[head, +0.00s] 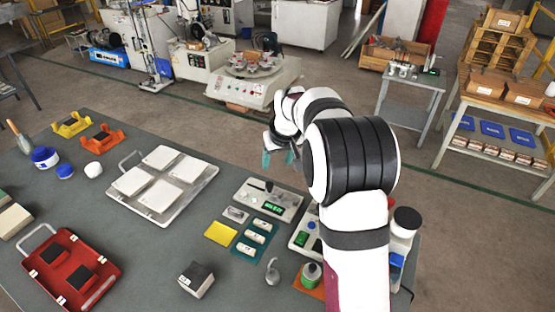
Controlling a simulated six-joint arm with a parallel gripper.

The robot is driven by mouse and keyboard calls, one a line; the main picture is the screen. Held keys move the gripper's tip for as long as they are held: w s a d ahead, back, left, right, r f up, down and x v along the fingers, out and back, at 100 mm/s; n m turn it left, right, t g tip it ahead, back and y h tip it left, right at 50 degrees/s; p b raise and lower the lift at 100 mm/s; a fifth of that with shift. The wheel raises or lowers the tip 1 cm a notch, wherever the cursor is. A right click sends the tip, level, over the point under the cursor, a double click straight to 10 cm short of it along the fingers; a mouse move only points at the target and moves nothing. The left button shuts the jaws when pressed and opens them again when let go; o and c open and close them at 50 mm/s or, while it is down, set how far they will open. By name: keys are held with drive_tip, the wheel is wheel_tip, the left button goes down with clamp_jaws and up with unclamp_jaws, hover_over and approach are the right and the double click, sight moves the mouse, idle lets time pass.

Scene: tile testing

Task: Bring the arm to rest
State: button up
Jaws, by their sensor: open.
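My arm rises from the lower right of the head view and bends forward over the table. My gripper (279,158) hangs past the far side of the table (130,237), with teal fingertips pointing down. Its fingers stand apart, and I see nothing between them. Much of the gripper's body is hidden behind its own wrist. It appears clear of the things on the table.
A tray with white tiles (206,174) lies at the table's middle left. A red case (105,270) sits front left. A grey instrument (290,204) with a green display lies below my gripper. A machine (281,83) stands beyond the table.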

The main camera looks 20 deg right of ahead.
drive_tip(key=s+a+r+m+g+y, duration=0.1)
drive_tip(key=s+a+r, duration=0.25)
drive_tip(key=s, duration=0.65)
drive_tip(key=s+a+r+m+g, duration=0.1)
drive_tip(key=s+a+r+m, duration=0.2)
drive_tip(key=s, duration=0.6)
drive_tip(key=s+a+f+g, duration=0.1)
drive_tip(key=s+a, duration=0.1)
drive_tip(key=s, duration=0.8)
drive_tip(key=s+a+f+m+g, duration=0.1)
drive_tip(key=s+a+f, duration=0.1)
drive_tip(key=s, duration=0.9)
drive_tip(key=shift+a+f+m+g+y, duration=0.15)
drive_tip(key=shift+a+m+g+y, duration=0.2)
drive_tip(key=shift+a, duration=0.2)
